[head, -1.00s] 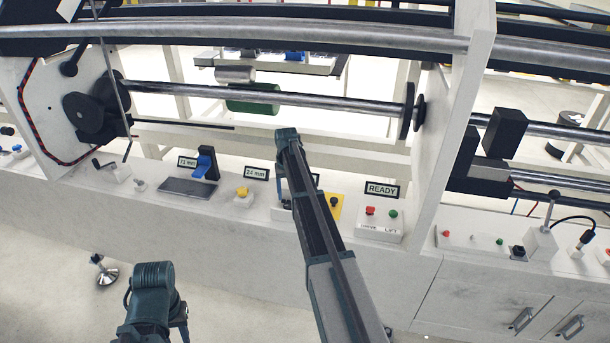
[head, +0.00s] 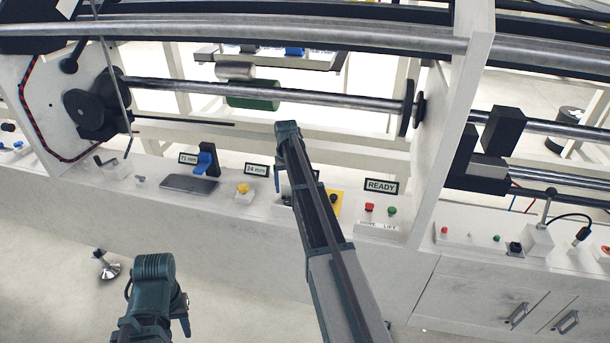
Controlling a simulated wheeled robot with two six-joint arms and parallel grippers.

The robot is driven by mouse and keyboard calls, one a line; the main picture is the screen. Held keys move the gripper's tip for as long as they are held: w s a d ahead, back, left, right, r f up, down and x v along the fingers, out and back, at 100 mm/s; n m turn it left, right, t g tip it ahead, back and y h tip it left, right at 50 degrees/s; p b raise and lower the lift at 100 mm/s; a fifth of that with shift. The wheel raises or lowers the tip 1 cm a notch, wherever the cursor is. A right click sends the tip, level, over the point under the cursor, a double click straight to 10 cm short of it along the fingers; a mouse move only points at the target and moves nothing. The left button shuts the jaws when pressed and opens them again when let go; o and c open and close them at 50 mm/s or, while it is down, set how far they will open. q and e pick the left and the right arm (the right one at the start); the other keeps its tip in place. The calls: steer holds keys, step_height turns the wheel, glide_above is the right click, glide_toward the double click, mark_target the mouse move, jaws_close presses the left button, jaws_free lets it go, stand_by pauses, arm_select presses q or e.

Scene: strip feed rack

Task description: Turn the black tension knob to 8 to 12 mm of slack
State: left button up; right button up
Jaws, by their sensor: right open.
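No black tension knob shows clearly. A dark part (head: 286,201) on the white control ledge, partly covered by my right arm, may belong to it; I cannot tell. The nearby display reads 24 mm (head: 257,170), and another reads 71 mm (head: 188,158). My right gripper (head: 278,184) hangs from the end of my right arm over the ledge, near the dark part. It is open, and its fingertips are mostly hidden, so contact cannot be told. My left gripper (head: 183,318) is low at the lower left, away from the ledge; its jaws are not clear.
The ledge carries a blue lever (head: 206,160), a yellow button (head: 243,190), a yellow plate (head: 335,206) and a READY sign (head: 381,187) above red and green buttons. A steel bar (head: 290,96) spans the opening behind. The floor in front is clear at left.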

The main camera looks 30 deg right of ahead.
step_height(320, 180, up, 6)
steer(key=p, duration=0.5)
steer(key=shift+f, duration=0.2)
steer(key=s+a+n, duration=0.2)
steer(key=s+a, duration=0.5)
steer(key=a, duration=0.4)
steer(key=s+a+n, duration=0.2)
steer(key=s+a, duration=0.5)
steer(key=a, duration=0.5)
steer(key=s+a+n, duration=0.2)
steer(key=s+a, duration=0.4)
steer(key=s, duration=0.3)
steer(key=s+a+n+h, duration=0.1)
steer(key=s+a+n, duration=0.1)
steer(key=s+a, duration=0.4)
steer(key=s, duration=0.2)
steer(key=shift+s+r+p, duration=0.3)
steer(key=shift+s, duration=0.1)
